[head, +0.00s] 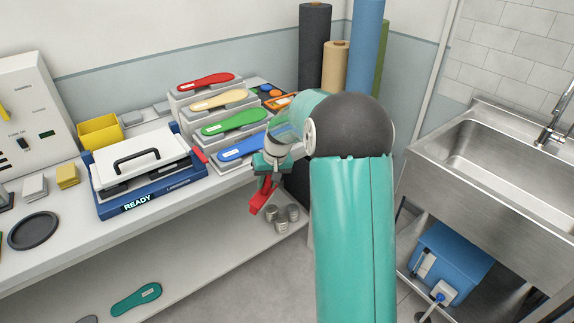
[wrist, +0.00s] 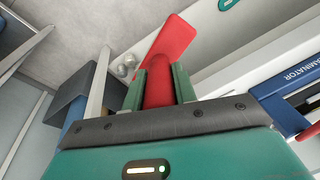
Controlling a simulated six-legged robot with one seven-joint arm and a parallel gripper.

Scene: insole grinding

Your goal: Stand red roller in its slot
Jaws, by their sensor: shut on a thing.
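My gripper (head: 266,183) hangs in front of the bench's front edge in the head view. It is shut on the red roller (head: 260,201), which points down and to the left over the lower shelf. In the wrist view my green gripper fingers (wrist: 158,80) clasp its round red part, and a wider, flat red part (wrist: 176,38) extends beyond them. The roller looks tilted and clear of any surface. I cannot make out its slot; my arm hides part of the bench's right end.
A blue laminator (head: 150,198) marked READY sits on the bench. Stepped stands with coloured insoles (head: 233,122) are beside it. Grey cans (head: 283,216) stand below the gripper. Tall material rolls (head: 313,50) stand behind my arm. A steel sink (head: 500,150) is at right.

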